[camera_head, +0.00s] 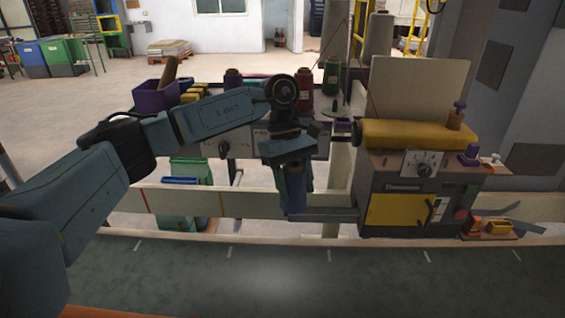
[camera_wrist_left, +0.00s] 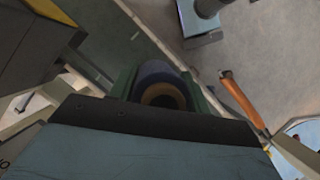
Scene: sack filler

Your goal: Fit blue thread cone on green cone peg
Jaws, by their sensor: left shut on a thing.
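My left gripper (camera_head: 293,190) points down in front of the machine bench, left of the yellow-and-grey machine. It is shut on the blue thread cone (camera_head: 295,186), which hangs roughly upright between the fingers. In the left wrist view the blue cone (camera_wrist_left: 158,72) shows end-on, with a brown core, between the green-edged fingers (camera_wrist_left: 160,88). A green thread cone (camera_head: 331,78) stands on the shelf behind, right of my wrist. A small dark upright peg (camera_head: 336,106) shows below it; I cannot tell whether it is the green cone peg. My right gripper is not in view.
The machine (camera_head: 410,195) stands close on the right, with a metal arm (camera_head: 325,215) reaching left near the held cone. A pale rail (camera_head: 150,200) runs below. The dark front surface (camera_head: 300,275) is clear.

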